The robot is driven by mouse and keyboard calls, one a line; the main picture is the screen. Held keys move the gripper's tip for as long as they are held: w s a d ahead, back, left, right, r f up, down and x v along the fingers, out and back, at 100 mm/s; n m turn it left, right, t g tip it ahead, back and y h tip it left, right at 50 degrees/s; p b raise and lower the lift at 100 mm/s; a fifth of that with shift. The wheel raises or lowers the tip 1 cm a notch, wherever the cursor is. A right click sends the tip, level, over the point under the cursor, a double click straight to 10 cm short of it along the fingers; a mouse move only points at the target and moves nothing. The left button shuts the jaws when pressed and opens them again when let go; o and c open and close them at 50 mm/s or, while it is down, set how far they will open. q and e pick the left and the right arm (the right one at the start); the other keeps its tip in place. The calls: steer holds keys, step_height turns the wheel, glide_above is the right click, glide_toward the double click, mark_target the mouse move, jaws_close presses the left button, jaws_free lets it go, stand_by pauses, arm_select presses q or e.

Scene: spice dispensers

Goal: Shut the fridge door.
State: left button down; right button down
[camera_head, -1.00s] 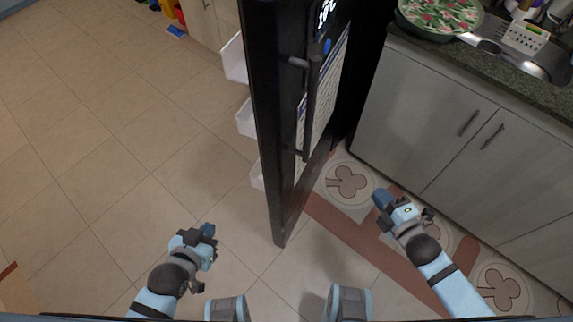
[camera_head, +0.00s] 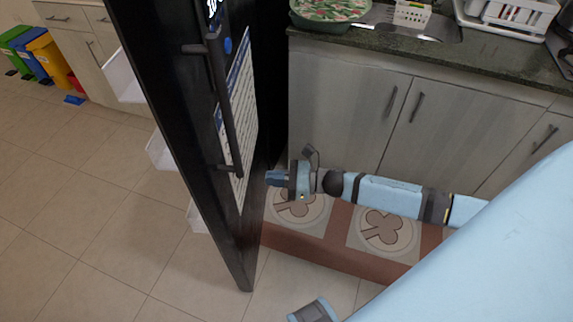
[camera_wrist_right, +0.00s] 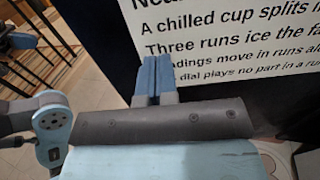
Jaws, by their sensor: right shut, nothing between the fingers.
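The black fridge door (camera_head: 172,125) stands open in the head view, seen nearly edge-on, with white inner shelves on its left side. Its dark bar handle (camera_head: 226,115) and a printed white sheet (camera_head: 237,120) are on the outer face, to the right. My right gripper (camera_head: 272,178) is shut and empty, with its fingertips close to the outer face, right of the handle's lower end. I cannot tell whether it touches. In the right wrist view the blue fingers (camera_wrist_right: 153,78) are together in front of the sheet (camera_wrist_right: 230,40).
Grey cabinets (camera_head: 345,120) with a dark counter (camera_head: 400,52) stand behind my right arm. Coloured bins (camera_head: 45,55) are at the far left. The tiled floor (camera_head: 90,220) left of the door is open. A patterned mat (camera_head: 335,262) lies below my right arm.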

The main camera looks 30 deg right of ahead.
steer(key=x, duration=0.7)
steer(key=shift+a, duration=0.2)
steer(key=shift+w, duration=0.1)
